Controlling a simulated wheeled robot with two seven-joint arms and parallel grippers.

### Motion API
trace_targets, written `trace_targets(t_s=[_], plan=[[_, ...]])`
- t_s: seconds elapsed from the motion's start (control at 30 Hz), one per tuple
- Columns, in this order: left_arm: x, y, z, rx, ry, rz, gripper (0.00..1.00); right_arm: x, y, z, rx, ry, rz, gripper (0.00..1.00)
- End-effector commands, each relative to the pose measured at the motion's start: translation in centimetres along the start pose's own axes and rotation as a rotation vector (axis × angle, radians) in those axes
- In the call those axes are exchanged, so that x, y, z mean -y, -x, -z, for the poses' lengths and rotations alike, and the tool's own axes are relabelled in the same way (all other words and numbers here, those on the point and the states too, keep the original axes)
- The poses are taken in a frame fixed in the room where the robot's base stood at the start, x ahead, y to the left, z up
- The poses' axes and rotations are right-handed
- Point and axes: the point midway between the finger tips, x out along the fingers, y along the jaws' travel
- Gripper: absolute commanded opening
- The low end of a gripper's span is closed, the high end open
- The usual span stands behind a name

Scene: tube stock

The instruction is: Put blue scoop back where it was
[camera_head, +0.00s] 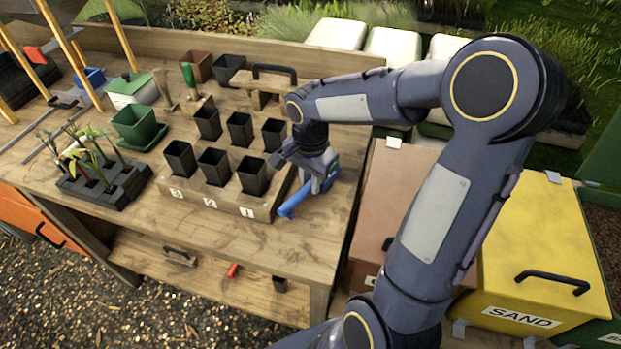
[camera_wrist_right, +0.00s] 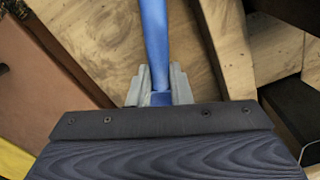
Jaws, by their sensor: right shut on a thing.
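The blue scoop (camera_head: 293,207) is in my right gripper (camera_head: 317,183), beside the right end of the wooden pot rack (camera_head: 222,203) on the potting bench. Its blue handle slants down toward the front left in the head view. The wrist and hand hide part of the scoop. In the right wrist view, the blue handle (camera_wrist_right: 154,40) runs up from between the grey fingers of the gripper (camera_wrist_right: 158,88), which are shut on it. I cannot tell whether the scoop touches the bench top. My left gripper is not in view.
The rack holds several black pots (camera_head: 252,175). A wooden caddy with a black handle (camera_head: 274,70) stands behind. A seedling tray (camera_head: 104,186) and green pot (camera_head: 137,125) stand left. Right of the bench are a brown bin (camera_head: 395,190) and a yellow SAND bin (camera_head: 545,250).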

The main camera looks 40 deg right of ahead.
Motion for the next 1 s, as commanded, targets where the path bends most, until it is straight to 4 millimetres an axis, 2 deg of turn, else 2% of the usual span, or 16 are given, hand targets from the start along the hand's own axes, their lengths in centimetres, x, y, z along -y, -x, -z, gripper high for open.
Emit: trace_targets(t_s=[0.73, 0.77, 0.93, 1.0], plan=[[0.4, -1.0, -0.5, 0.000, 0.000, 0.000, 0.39, 0.0, -1.3, 0.0, 0.000, 0.000, -0.001, 0.00], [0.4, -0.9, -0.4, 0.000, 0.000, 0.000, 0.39, 0.0, -1.2, 0.0, 0.000, 0.000, 0.000, 0.22], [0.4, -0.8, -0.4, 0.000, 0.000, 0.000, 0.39, 0.0, -1.2, 0.0, 0.000, 0.000, -0.001, 0.43], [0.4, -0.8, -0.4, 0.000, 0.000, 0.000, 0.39, 0.0, -1.2, 0.0, 0.000, 0.000, -0.001, 0.43]])
